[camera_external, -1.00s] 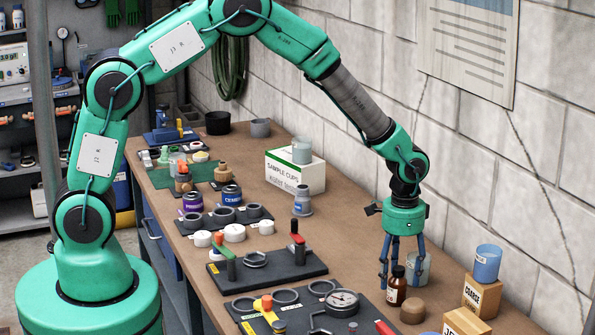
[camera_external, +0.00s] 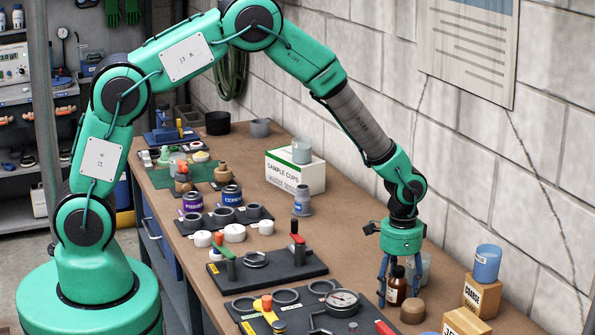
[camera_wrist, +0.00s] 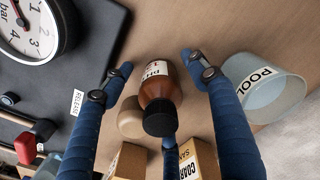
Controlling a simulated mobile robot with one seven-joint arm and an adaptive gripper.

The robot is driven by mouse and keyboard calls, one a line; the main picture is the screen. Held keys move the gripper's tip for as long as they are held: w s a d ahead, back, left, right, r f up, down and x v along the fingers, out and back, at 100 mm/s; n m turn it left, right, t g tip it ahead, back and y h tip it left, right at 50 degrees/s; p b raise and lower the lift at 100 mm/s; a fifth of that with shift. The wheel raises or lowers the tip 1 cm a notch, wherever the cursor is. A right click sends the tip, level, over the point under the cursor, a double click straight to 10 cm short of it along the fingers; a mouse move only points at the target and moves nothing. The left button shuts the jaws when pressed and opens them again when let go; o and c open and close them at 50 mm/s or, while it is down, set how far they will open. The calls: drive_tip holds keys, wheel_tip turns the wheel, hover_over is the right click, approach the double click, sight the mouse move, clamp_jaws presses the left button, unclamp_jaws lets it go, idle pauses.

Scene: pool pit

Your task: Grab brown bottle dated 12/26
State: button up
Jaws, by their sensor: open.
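The brown bottle (camera_external: 396,288) has a black cap and a white label and stands upright on the bench, near its right side. In the wrist view the brown bottle (camera_wrist: 158,88) lies between my blue fingers, with its label partly visible; I cannot read a date on it. My gripper (camera_external: 391,283) points down around the bottle, with its fingers spread. In the wrist view my gripper (camera_wrist: 160,85) is open, with fingers left and right of the bottle and a third near the cap. I see no clear contact.
A clear cup (camera_wrist: 268,90) marked POOL stands close by. A round brown stopper (camera_external: 412,311) sits beside the bottle. Cardboard boxes (camera_external: 481,296) stand to the right, one bearing a blue cup (camera_external: 487,262). A dark plate with a pressure gauge (camera_external: 342,302) lies to the left.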

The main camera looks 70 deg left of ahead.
sight(398, 268)
idle(0.3)
drive_tip(key=c, duration=1.3)
drive_tip(key=shift+c, duration=0.2)
drive_tip(key=shift+r+p, duration=0.55)
drive_tip(key=shift+r, duration=4.45)
